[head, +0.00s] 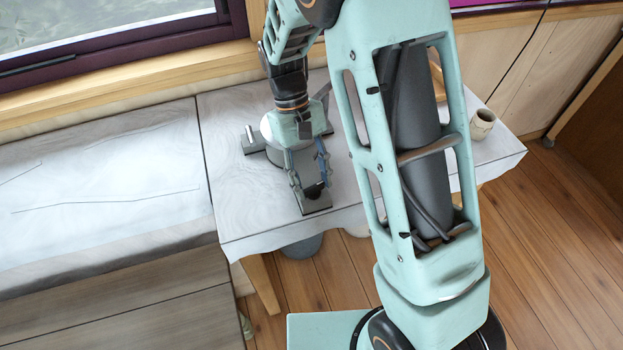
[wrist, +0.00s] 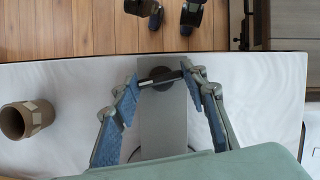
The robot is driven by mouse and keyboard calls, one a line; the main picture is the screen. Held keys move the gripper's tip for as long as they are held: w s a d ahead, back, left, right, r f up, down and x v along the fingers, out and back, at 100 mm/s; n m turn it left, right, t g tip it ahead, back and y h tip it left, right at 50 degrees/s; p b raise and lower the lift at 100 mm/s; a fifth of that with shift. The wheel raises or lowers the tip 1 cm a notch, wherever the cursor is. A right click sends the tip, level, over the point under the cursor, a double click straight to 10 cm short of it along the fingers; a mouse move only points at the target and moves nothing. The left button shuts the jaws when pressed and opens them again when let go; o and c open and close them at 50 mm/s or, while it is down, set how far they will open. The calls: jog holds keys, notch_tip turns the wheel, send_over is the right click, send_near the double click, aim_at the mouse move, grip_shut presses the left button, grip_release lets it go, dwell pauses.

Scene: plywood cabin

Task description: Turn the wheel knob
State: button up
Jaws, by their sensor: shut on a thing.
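A grey metal fixture stands on the white-covered table; its flat plate (head: 319,207) reaches toward the table's front edge and also shows in the wrist view (wrist: 163,125). A black round knob with a short dark bar (wrist: 160,79) sits at the plate's end and shows dark in the head view (head: 314,191). My gripper (head: 310,184) reaches down over the fixture. In the wrist view its blue-padded fingers (wrist: 160,77) stand either side of the knob, their tips at the bar's ends, closed on it. My wrist hides most of the fixture's middle, including any wheel rim.
A tan cardboard-like roll (head: 482,124) stands at the table's right end and shows at left in the wrist view (wrist: 26,119). The table (head: 225,190) is otherwise mostly bare. A window and wooden sill are behind it; a bench (head: 100,180) adjoins at left.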

jog(key=m+y, duration=0.1)
jog(key=m, duration=0.2)
jog(key=m+y, duration=0.1)
jog(key=m, duration=0.2)
jog(key=shift+w+d+m+y, duration=0.1)
jog(key=shift+d+m+y, duration=0.1)
jog(key=shift+m+y, duration=0.1)
jog(key=m+y, duration=0.1)
jog(key=m, duration=0.4)
jog(key=shift+d+y, duration=0.1)
jog(key=shift+y, duration=0.3)
jog(key=m, duration=0.3)
jog(key=m+t+y, duration=0.1)
jog(key=m, duration=0.1)
jog(key=shift+s+d+m+t+y, duration=0.1)
jog(key=shift+s+m+t+y, duration=0.1)
jog(key=shift+m+t+y, duration=0.15)
jog(key=m+t, duration=0.1)
jog(key=m, duration=0.2)
jog(key=m+t, duration=0.1)
jog(key=m, duration=0.2)
jog(key=shift+s+y, duration=0.15)
jog(key=shift+y, duration=0.2)
jog(key=o, duration=1.2)
jog(key=shift+c, duration=0.2)
